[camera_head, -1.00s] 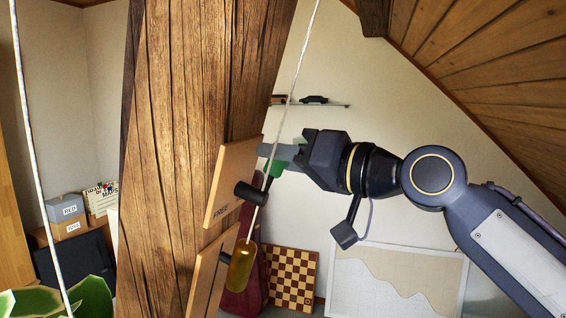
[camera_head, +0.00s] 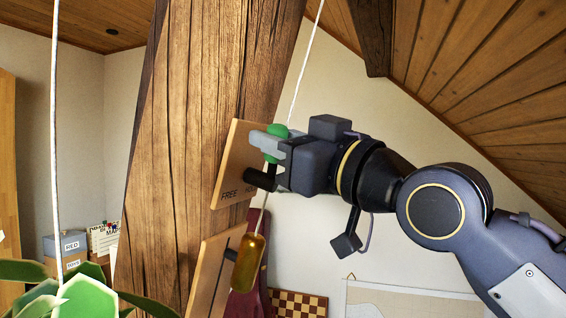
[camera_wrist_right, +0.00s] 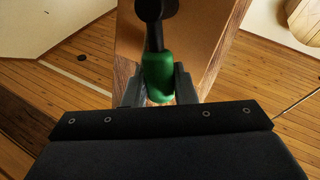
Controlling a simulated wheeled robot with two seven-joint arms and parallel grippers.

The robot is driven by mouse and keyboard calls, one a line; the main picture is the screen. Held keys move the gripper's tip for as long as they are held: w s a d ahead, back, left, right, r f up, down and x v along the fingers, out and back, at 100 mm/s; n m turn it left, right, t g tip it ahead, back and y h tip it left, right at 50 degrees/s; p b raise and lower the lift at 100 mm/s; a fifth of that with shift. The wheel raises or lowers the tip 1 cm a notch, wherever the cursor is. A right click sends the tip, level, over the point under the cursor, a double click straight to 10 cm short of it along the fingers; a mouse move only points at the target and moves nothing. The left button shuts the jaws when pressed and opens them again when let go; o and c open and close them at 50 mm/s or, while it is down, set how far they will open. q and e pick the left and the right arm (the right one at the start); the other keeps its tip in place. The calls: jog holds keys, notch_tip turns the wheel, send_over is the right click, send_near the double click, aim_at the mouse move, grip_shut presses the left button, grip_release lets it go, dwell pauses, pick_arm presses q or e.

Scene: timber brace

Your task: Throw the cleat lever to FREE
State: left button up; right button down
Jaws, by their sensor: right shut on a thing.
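The cleat lever has a green handle (camera_head: 277,141) and a black pivot (camera_head: 259,179). It is mounted on a wooden plate (camera_head: 236,157) on the timber brace. The plate reads FREE at its lower left, with a second word partly hidden beside it. My right gripper (camera_head: 272,140) is shut on the green handle, which points upward from the pivot. In the right wrist view the handle (camera_wrist_right: 158,78) sits between the two fingers. My left gripper is not in view.
The timber brace (camera_head: 205,120) leans through the middle. A lower plate (camera_head: 212,275) carries a brass-coloured weight or handle (camera_head: 249,262). A white rope (camera_head: 305,65) runs up behind my gripper, and another rope (camera_head: 55,150) hangs at the left above a green-leaved plant (camera_head: 85,298).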

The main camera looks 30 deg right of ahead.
jog(key=shift+s+a+f+n+t+b, duration=0.25)
jog(key=shift+s+a+n+b, duration=0.1)
jog(key=shift+n+b, duration=0.45)
jog(key=shift+s+a+f+n+t+b, duration=0.25)
jog(key=shift+a+n+b, duration=0.1)
jog(key=shift+n+b, duration=0.4)
jog(key=shift+r, duration=0.1)
jog(key=c, duration=1.5)
grip_release()
jog(key=shift+o, duration=0.2)
jog(key=b+v, duration=0.2)
jog(key=v, duration=0.5)
jog(key=shift+s+f, duration=0.25)
jog(key=shift+s, duration=0.05)
jog(key=shift+d, duration=0.15)
